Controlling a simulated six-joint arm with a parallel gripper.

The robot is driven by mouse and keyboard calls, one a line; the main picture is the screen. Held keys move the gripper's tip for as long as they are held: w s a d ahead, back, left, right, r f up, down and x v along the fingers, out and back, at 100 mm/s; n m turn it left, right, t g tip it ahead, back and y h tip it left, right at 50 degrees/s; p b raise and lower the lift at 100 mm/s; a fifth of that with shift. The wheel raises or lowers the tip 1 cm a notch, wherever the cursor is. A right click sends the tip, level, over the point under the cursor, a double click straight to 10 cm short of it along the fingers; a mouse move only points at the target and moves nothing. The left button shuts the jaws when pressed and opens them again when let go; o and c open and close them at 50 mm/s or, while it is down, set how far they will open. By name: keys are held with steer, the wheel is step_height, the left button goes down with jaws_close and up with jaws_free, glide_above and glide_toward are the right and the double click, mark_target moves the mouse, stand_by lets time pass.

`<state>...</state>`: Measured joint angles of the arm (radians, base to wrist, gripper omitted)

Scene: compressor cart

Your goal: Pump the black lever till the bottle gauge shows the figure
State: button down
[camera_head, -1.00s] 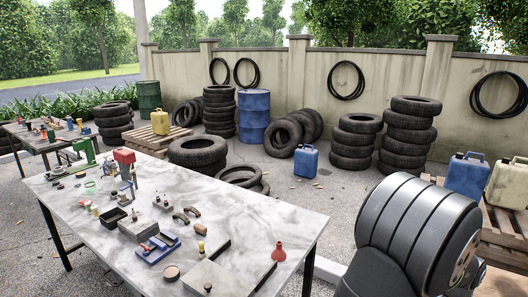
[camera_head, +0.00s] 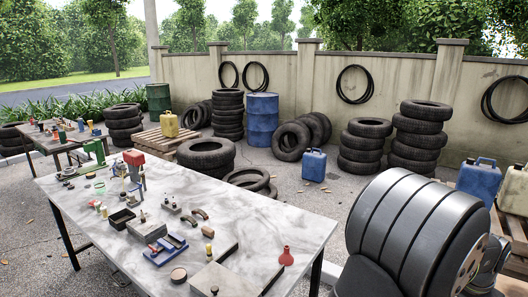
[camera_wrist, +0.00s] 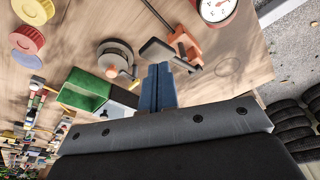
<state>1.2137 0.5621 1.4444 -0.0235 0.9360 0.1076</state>
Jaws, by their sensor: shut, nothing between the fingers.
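In the wrist view my gripper (camera_wrist: 158,86) is shut and empty, its blue fingers together above a wooden top. Just beyond the fingertips is a dark, flat-ended piece (camera_wrist: 157,50), perhaps the black lever; I cannot tell whether the fingers touch it. An orange fitting (camera_wrist: 186,45) with a thin rod stands just right of it. A round gauge (camera_wrist: 216,8) with a white face and red rim is cut off by the top edge; its reading is too small to tell. No bottle is clearly identifiable. My gripper is not seen in the head view.
A grey round part (camera_wrist: 115,57) and a green block (camera_wrist: 87,92) lie left of the fingers. Red (camera_wrist: 27,40) and yellow (camera_wrist: 33,9) round pieces are farther left. In the head view, a pale table (camera_head: 285,222) holds many small tools; tyres (camera_head: 208,155) stand behind.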

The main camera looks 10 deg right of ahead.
stand_by(0.3)
steer(key=shift+f, duration=1.5)
steer(key=shift+r, duration=1.5)
steer(key=shift+r, duration=2.55)
